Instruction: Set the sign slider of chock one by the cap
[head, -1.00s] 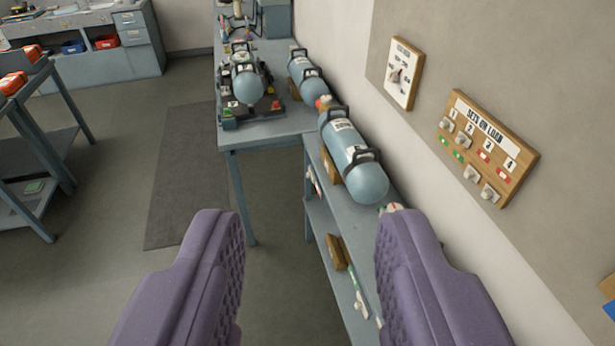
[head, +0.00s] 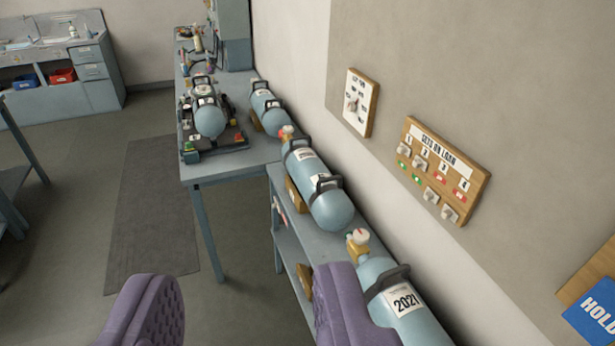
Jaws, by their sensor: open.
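My gripper (head: 240,285) is open and empty, its two purple padded fingers wide apart at the bottom of the view. The right finger covers part of the shelf and of the nearest cylinder. A wooden chock (head: 293,195) shows beside the middle blue cylinder (head: 322,185) on the narrow shelf bench. Another chock (head: 256,122) is by the cylinder behind it. I cannot tell which is chock one, and no slider or cap on a chock is clear. A blue board lettered HOLD (head: 592,310) is cut off at the lower right edge.
The nearest cylinder (head: 405,310), labelled 2021, lies along the wall with its valve (head: 358,240) towards the back. A table (head: 215,174) stands farther back.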

